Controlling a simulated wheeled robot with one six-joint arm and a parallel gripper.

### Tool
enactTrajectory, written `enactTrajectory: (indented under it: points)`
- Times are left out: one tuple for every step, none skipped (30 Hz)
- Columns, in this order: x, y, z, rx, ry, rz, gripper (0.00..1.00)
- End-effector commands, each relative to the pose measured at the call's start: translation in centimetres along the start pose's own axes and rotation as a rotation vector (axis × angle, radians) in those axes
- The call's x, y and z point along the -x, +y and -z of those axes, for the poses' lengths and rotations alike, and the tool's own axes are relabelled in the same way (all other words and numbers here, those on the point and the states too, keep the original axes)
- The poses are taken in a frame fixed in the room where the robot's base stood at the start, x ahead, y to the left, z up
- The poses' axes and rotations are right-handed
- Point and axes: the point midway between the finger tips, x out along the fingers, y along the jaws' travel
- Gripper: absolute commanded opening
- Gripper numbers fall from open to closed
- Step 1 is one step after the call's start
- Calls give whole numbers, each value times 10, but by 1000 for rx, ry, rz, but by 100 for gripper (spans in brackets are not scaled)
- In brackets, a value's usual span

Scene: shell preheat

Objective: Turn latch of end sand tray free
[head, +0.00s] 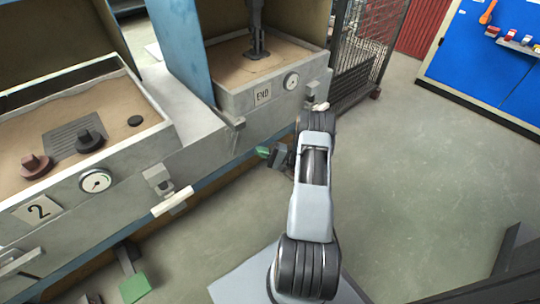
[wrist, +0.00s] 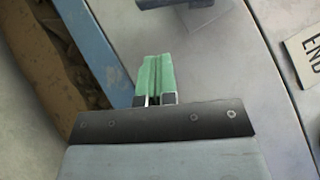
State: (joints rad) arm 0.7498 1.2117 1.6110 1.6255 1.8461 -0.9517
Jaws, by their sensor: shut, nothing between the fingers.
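The end sand tray (head: 225,98) is a grey metal box of sand with an END plate (head: 262,95) on its front. A small latch fitting (head: 237,123) sits low at its left front corner. My gripper (head: 264,152) is in front of and below the tray, its green fingers shut and empty. In the wrist view the green fingers (wrist: 155,78) lie together, pointing at the grey front. A dark bar (wrist: 176,3) shows ahead of them, cut off by the top edge; I cannot tell whether it is the latch. The END plate (wrist: 305,50) is at the right.
Tray 2 (head: 60,222), with its gauge and a white-handled latch (head: 172,201), stands left. A green pedal (head: 134,287) is near the floor below it. A wire mesh cage (head: 365,45) stands right of the end tray. The floor (head: 430,170) at right is clear.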

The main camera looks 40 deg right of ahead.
Motion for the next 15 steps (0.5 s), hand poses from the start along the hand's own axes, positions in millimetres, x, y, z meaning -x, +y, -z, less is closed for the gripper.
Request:
enactTrajectory:
  points:
    - [-10,1,-1,-1,-5,-2,0]
    - [-15,1,0,-1,-4,-1,0]
    - [-23,1,-1,-1,-5,-1,0]
    - [-27,1,0,-1,-4,-1,0]
    - [-32,1,0,-1,-4,-1,0]
    - [-36,1,-5,-3,-3,-1,0]
    - [-39,1,-8,-3,-3,-1,0]
    - [-41,0,-11,-3,-2,-1,0]
    - [-44,0,-14,-3,-1,-1,0]
    - [-47,1,-17,-3,-1,-1,0]
    - [-49,0,-18,-2,-2,-1,0]
    - [-51,0,-21,-2,-2,-1,0]
    - [-53,0,-22,-2,-1,-1,0]
    - [-54,0,-24,-2,-1,-1,0]
    - [-55,0,-25,-2,-1,-1,0]
